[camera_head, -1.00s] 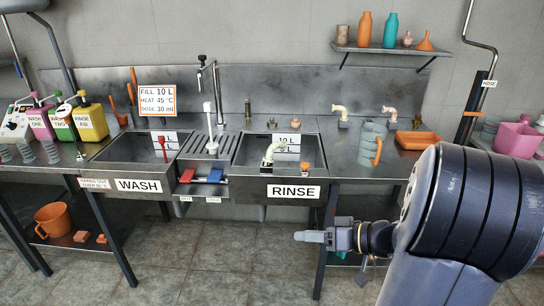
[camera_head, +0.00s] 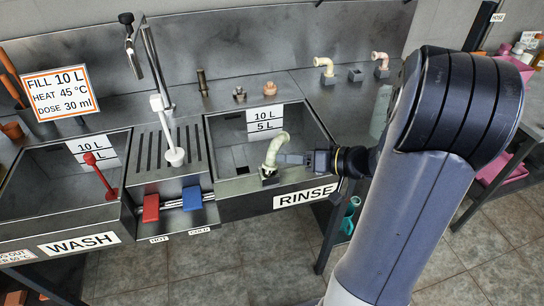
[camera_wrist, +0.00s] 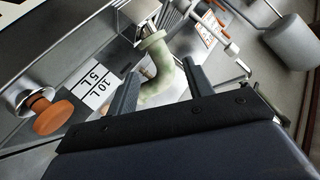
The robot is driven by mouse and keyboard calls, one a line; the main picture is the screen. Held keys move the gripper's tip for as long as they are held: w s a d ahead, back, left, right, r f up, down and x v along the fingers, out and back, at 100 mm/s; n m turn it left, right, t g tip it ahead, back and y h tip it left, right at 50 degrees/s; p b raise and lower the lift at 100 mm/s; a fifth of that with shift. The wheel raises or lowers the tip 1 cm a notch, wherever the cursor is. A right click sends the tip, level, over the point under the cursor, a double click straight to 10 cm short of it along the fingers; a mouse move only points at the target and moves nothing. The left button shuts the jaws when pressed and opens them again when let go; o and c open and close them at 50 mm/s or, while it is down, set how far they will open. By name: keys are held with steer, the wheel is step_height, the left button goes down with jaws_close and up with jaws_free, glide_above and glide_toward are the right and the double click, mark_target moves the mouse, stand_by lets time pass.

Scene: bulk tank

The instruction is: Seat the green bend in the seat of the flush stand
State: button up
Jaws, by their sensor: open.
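The green bend (camera_head: 277,148) is a pale green curved pipe standing in a small dark block (camera_head: 269,176) at the front of the rinse sink. My gripper (camera_head: 284,158) is open and comes in from the right beside it. In the wrist view the bend (camera_wrist: 165,72) appears between the two spread fingers (camera_wrist: 162,88); I cannot tell whether they touch it. A small grey block (camera_head: 356,75) with an empty-looking top stands on the back right counter, between a cream bend (camera_head: 323,65) and a pinkish bend (camera_head: 381,62). I cannot tell which block is the flush stand.
The rinse sink (camera_head: 230,150) has a 10 L / 5 L label. Left of it are a red pedal (camera_head: 151,208), a blue pedal (camera_head: 192,198), a white-ended tap (camera_head: 170,130) and the wash sink (camera_head: 40,160). An orange-topped knob (camera_wrist: 53,117) shows near my left finger in the wrist view.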

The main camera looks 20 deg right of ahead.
mark_target(273, 154)
steer(key=shift+w+a+f, duration=0.1)
steer(key=shift+w+a, duration=0.25)
steer(key=shift+w, duration=0.1)
steer(key=shift+w+a+p, duration=0.25)
steer(key=shift+a+p, duration=0.05)
steer(key=shift+a, duration=0.05)
steer(key=shift+p+x, duration=0.5)
steer(key=shift+x, duration=1.55)
steer(key=shift+c, duration=0.6)
jaws_close()
